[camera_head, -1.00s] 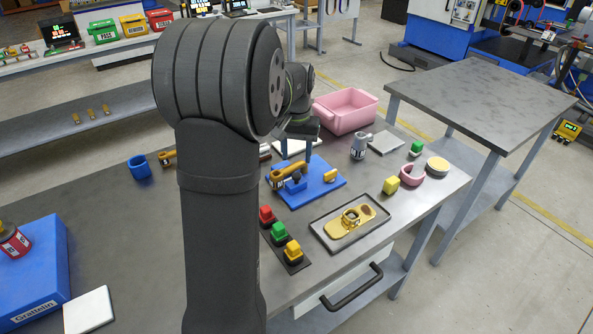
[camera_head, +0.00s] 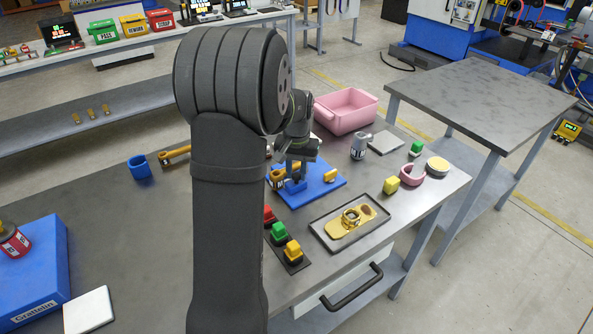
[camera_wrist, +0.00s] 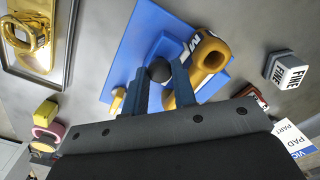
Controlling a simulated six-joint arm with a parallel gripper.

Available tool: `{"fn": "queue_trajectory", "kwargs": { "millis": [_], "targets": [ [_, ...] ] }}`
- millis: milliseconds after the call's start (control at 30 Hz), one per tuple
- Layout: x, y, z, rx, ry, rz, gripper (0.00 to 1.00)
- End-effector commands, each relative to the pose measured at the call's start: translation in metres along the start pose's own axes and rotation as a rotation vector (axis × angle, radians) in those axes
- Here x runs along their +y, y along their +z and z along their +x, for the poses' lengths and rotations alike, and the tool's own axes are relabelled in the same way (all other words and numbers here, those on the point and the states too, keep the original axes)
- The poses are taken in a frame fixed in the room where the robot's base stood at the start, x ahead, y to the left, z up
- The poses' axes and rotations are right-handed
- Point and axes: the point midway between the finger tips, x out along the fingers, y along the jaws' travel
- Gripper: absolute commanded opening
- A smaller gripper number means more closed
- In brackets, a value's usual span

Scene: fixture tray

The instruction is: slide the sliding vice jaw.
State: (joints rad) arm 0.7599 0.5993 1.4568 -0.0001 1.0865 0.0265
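A blue vice plate (camera_head: 318,187) lies on the table, with a blue sliding jaw (camera_head: 295,187) on it. The jaw carries a round black knob (camera_wrist: 159,69). A yellow hollow part (camera_wrist: 207,60) with a white label lies against the jaw; it also shows in the head view (camera_head: 279,177). My gripper (camera_wrist: 160,78) is down over the jaw. Its two blue fingers stand apart, one on each side of the knob in the wrist view. I cannot tell whether they touch the knob. In the head view my gripper hides the knob.
A framed tray (camera_head: 322,234) with a yellow part stands in front right. A grey labelled part (camera_head: 359,146) and a pink bin (camera_head: 346,111) are behind right.

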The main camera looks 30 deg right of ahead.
Motion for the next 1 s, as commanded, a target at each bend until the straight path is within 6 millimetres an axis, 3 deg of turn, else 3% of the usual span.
{"fn": "queue_trajectory", "kwargs": {
  "millis": [367, 600, 633, 700, 1000],
  "targets": [
    [0.016, 0.016, -0.001, 0.002, 0.000, 0.001, 0.00],
    [0.016, 0.016, 0.000, 0.002, 0.000, -0.001, 0.00],
    [0.016, 0.016, 0.000, 0.002, 0.000, -0.001, 0.31],
    [0.016, 0.016, 0.000, 0.002, 0.000, -0.001, 0.44],
    [0.016, 0.016, -0.001, 0.002, 0.000, -0.001, 0.47]
  ]
}}
